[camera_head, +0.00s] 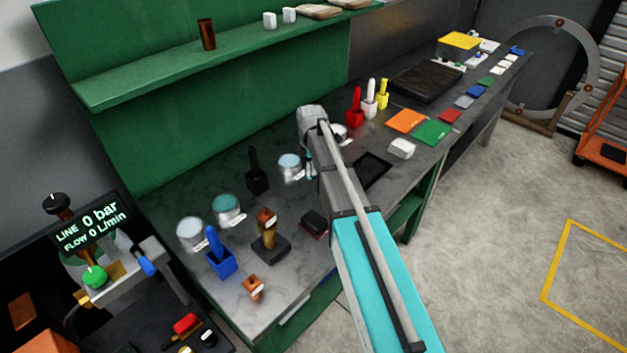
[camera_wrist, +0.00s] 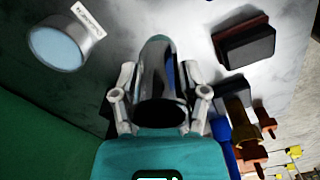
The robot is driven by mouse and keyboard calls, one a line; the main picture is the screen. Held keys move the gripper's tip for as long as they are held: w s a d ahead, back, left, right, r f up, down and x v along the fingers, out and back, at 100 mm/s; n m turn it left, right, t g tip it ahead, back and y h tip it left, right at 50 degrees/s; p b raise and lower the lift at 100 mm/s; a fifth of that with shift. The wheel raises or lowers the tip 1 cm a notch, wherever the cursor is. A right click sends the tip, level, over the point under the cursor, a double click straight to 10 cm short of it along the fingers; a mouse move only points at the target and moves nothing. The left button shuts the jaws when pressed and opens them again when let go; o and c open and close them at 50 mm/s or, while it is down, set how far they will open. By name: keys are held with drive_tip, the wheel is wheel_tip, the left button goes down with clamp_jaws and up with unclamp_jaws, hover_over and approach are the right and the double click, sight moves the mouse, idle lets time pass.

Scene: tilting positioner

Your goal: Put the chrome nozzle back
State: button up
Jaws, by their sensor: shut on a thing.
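In the wrist view the chrome nozzle (camera_wrist: 155,65) is a shiny tapered piece with a dark round opening at its near end. My gripper (camera_wrist: 158,82) is shut on it, one finger on each side. The nozzle points away from the camera, above the grey bench top. In the head view my arm hides most of the gripper and nozzle; only a small part of my gripper (camera_head: 309,168) shows beside a pale-blue-filled tin (camera_head: 290,163). I cannot tell the nozzle's height above the bench.
A dark block (camera_head: 314,222), a brown piece on a black base (camera_head: 268,245) and a blue holder (camera_head: 221,263) stand at the bench's near end. A black holder (camera_head: 257,178) stands behind. A black tray (camera_head: 372,169) lies right of my arm. A green shelf (camera_head: 150,84) runs along the back.

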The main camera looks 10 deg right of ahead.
drive_tip(key=shift+w+d+f+b, duration=0.15)
drive_tip(key=shift+w+f+b, duration=0.9)
drive_tip(key=shift+f, duration=0.2)
drive_tip(key=shift+w+d+f+b, duration=0.1)
drive_tip(key=shift+w+f+b, duration=0.9)
drive_tip(key=shift+f, duration=0.25)
drive_tip(key=shift+s, duration=0.1)
drive_tip(key=shift+w+f+b, duration=0.3)
drive_tip(key=shift+f+b, duration=0.15)
drive_tip(key=shift+b, duration=0.05)
drive_tip(key=shift+f+b, duration=1.5)
drive_tip(key=shift+b, duration=0.05)
drive_tip(key=shift+f, duration=0.1)
drive_tip(key=o, duration=1.1)
drive_tip(key=shift+o, duration=0.2)
wheel_tip(320, 180, up, 12)
drive_tip(key=p, duration=1.2)
